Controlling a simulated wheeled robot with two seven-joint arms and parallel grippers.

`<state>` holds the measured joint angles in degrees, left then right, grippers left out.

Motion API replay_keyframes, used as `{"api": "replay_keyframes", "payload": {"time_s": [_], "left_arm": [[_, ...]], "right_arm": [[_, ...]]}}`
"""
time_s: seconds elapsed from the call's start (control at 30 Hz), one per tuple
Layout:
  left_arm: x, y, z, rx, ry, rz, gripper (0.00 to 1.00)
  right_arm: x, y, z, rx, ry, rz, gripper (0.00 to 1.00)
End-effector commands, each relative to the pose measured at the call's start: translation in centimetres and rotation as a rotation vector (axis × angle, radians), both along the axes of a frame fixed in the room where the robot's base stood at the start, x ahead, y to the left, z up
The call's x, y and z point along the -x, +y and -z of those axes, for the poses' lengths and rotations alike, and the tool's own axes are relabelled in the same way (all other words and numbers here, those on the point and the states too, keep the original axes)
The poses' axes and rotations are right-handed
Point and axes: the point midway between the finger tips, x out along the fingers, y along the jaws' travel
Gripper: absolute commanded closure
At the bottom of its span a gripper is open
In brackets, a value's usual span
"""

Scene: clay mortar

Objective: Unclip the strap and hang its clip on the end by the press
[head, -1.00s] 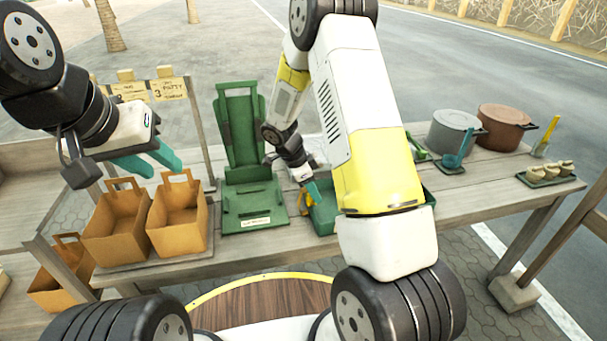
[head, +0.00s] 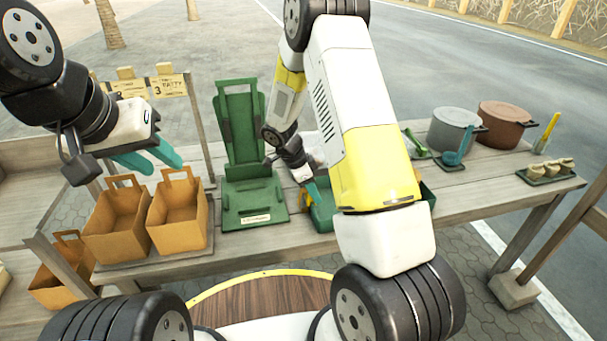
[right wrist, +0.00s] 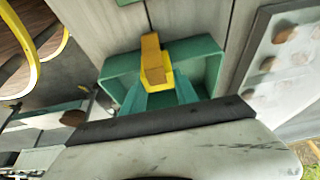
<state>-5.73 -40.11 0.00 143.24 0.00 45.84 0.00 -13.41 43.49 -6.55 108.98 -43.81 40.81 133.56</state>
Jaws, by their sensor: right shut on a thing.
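The green press (head: 243,150) stands upright on the table, left of my right gripper. A green open box (head: 322,218) sits to the right of the press, partly hidden by my right arm. My right gripper (head: 318,200) is low over this box. In the right wrist view, its teal fingers are shut on a yellow piece (right wrist: 152,58), which looks like the clip; the green box (right wrist: 205,65) lies around and below it. I cannot make out the strap itself. My left gripper (head: 150,162) is open and empty, above the paper bags.
Brown paper bags (head: 117,222) stand at the left. A grey pot (head: 455,130), a brown pot (head: 503,124) and a green tray with several small pale items (head: 552,178) are at the right. My right arm hides the table's middle.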

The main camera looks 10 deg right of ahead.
Motion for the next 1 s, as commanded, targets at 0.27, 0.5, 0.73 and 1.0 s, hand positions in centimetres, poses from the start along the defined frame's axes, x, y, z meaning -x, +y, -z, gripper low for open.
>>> {"api": "replay_keyframes", "payload": {"time_s": [0.27,0.5,0.73,1.0], "left_arm": [[0.0,0.0,0.0,0.0,0.0,0.0,0.64],[0.0,0.0,0.0,0.0,0.0,0.0,0.64],[0.0,0.0,0.0,0.0,0.0,0.0,0.64],[0.0,0.0,0.0,0.0,0.0,0.0,0.64]], "right_arm": [[-0.01,0.01,-0.02,0.0,0.0,0.0,0.55],[0.0,0.0,-0.02,0.0,0.0,0.0,0.39],[0.0,0.01,-0.02,0.0,0.0,0.0,0.17],[-0.01,0.0,-0.08,0.0,0.0,0.0,0.17]]}}
